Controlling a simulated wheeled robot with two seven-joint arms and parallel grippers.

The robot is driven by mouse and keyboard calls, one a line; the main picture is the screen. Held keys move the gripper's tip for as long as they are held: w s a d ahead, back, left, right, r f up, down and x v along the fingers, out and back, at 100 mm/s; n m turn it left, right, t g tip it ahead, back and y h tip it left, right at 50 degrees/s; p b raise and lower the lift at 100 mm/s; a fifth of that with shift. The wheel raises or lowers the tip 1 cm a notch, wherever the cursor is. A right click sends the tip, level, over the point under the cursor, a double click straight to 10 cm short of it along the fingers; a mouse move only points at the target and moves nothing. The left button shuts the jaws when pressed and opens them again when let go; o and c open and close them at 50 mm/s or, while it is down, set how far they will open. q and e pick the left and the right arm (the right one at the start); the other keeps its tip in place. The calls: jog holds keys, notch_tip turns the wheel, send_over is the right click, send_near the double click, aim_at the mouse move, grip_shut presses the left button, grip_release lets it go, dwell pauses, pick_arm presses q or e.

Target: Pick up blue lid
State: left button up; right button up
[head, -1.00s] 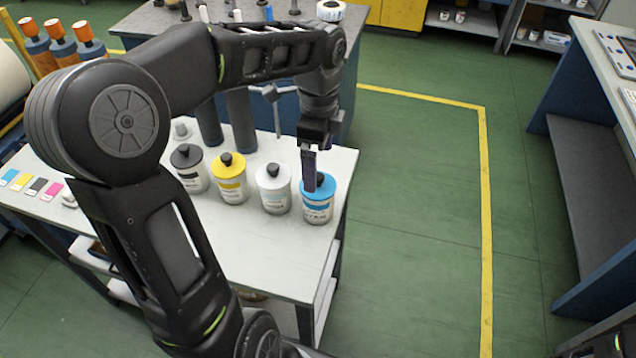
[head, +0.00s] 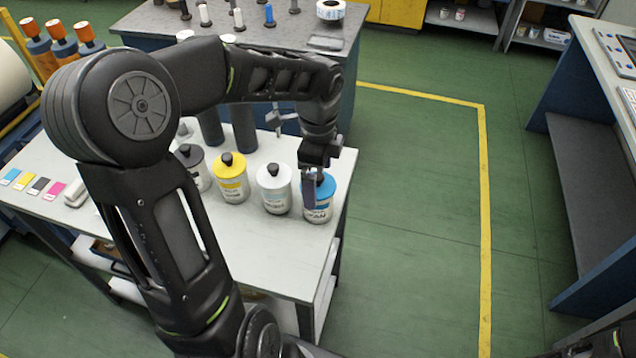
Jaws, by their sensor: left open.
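The blue lid (head: 327,186) sits on a white can with a blue label (head: 317,212), the rightmost in a row of cans near the right edge of the white table. My left gripper (head: 309,197) points down at this can, with its fingers in front of the lid's left part. The fingers overlap the lid and its knob in the picture, so I cannot tell whether they touch it. The left gripper is open. My right gripper is not in view.
To the left stand cans with a white lid (head: 273,176), a yellow lid (head: 230,163) and a black lid (head: 189,154). The white table (head: 270,262) has bare room in front of them. Green floor is free to the right.

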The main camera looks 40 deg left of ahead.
aim_at(318, 176)
pick_arm(q)
jog(key=shift+c, duration=0.5)
jog(key=c, duration=1.3)
notch_tip(318, 176, up, 10)
jog(key=shift+b, duration=0.55)
